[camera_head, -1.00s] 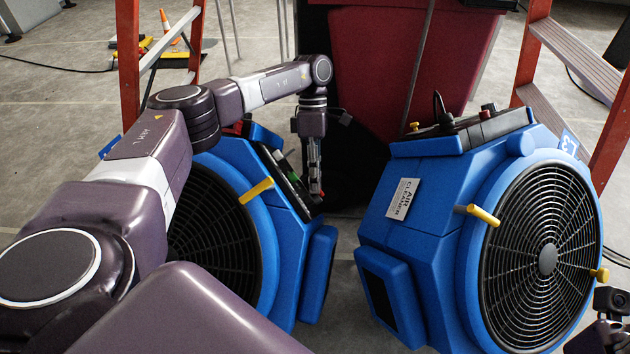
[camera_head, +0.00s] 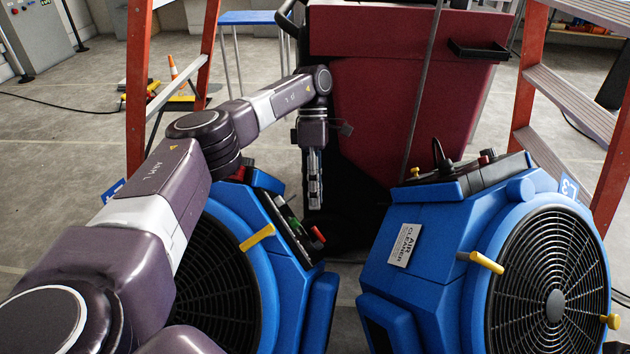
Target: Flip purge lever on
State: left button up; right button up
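My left gripper (camera_head: 315,190) points down above the far end of the left blue air cleaner's control panel (camera_head: 286,216). It is seen side-on, so the gap between its fingers does not show. A green part (camera_head: 296,226) and a red lever-like part (camera_head: 317,236) show on that panel, just below the fingertips and apart from them. I cannot tell for sure which part is the purge lever. My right gripper is not visible.
A large dark red machine (camera_head: 400,100) stands behind both air cleaners. Orange ladders stand at the left (camera_head: 137,90) and right (camera_head: 525,100). Yellow handles (camera_head: 258,237) stick out from the fan fronts. A narrow gap separates the two blue units.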

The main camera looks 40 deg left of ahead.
pick_arm(q)
jog(key=shift+v, duration=2)
